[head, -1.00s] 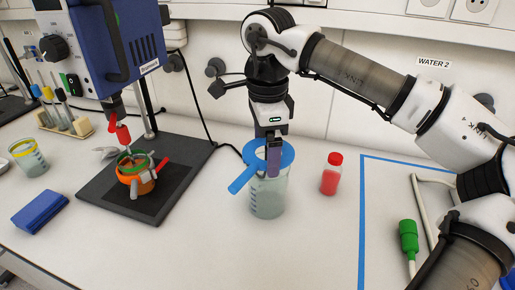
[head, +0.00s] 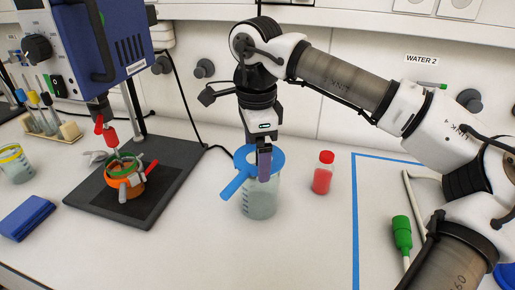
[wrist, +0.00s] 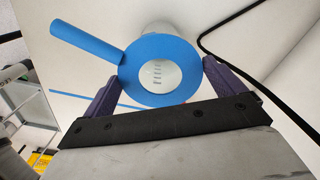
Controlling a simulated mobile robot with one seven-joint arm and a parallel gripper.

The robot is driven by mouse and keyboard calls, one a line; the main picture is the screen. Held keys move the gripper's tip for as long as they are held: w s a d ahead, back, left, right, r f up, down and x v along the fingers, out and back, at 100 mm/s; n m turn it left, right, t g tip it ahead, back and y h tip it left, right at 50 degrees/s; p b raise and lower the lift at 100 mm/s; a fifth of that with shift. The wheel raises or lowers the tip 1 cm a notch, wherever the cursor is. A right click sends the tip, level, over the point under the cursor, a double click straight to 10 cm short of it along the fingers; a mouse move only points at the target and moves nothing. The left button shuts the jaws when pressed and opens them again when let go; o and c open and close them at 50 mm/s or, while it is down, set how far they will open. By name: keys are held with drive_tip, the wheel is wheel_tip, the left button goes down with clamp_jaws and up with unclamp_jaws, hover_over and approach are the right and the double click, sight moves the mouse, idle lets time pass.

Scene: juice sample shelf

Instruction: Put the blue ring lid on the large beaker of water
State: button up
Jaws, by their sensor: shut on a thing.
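The blue ring lid (head: 242,170) is flat with a straight handle pointing to the lower left. It is at the top of the large clear beaker of water (head: 262,207), covering its rim; whether it rests on the rim or hangs just above, I cannot tell. My gripper (head: 264,165) points down and is shut on the ring. In the wrist view, the ring (wrist: 130,75) sits between my two purple fingers (wrist: 161,78). Pale beaker markings show through its hole, and the beaker wall (wrist: 158,29) shows beyond it.
A red-capped bottle (head: 323,174) stands right of the beaker. To the left are a black stand plate (head: 165,190) with an orange vessel (head: 125,187), a blue box (head: 30,215) and a yellow-rimmed beaker (head: 15,165). A green-ended tool (head: 402,233) lies right, inside blue tape. The front bench is clear.

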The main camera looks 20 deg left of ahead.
drive_tip(key=shift+f+b, duration=0.45)
drive_tip(key=shift+f, duration=0.2)
idle(0.5)
drive_tip(key=o, duration=0.6)
